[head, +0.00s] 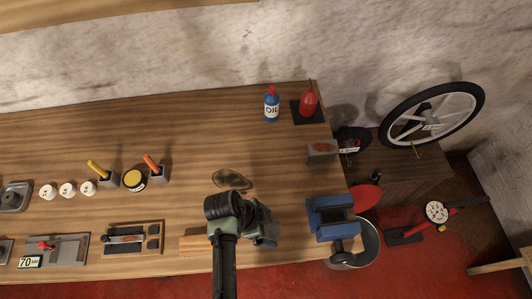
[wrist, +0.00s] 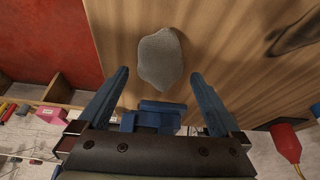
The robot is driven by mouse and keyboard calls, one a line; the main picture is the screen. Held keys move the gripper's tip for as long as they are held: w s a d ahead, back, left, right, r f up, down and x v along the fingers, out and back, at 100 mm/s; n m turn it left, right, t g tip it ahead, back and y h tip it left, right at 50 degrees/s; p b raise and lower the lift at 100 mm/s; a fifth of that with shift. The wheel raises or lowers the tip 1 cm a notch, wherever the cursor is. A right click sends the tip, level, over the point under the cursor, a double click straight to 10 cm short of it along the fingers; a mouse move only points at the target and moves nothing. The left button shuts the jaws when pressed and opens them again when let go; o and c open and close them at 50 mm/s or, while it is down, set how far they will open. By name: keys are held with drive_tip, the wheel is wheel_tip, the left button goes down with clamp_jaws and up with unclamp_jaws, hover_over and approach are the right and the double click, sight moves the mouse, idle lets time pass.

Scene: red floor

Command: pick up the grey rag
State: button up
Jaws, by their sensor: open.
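The grey rag (wrist: 161,55) lies on the wooden workbench, a small rounded lump near the bench edge in the wrist view. My gripper (wrist: 159,74) is open, with its two blue fingers apart at the left and right of the rag's near end. Nothing is held, and I cannot tell how high the fingers are above the bench. In the head view, my gripper (head: 265,238) is over the front part of the bench, left of the blue vise (head: 330,218). The rag does not show there; my arm seems to hide it.
The workbench (head: 200,130) has a dark oval mark (head: 232,179) behind my gripper. A wooden block (head: 194,245) lies left of my arm. A blue oil bottle (head: 271,105) and a red can (head: 308,103) stand at the back right. Red floor (wrist: 45,38) lies beyond the bench edge.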

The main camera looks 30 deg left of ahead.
sight(270, 227)
drive_tip(key=shift+w+d+f, duration=0.2)
drive_tip(key=shift+f, duration=0.45)
drive_tip(key=shift+c, duration=0.2)
drive_tip(key=c, duration=1.4)
wheel_tip(270, 227, up, 10)
drive_tip(key=shift+r+b, duration=0.1)
drive_tip(key=shift+b, duration=0.45)
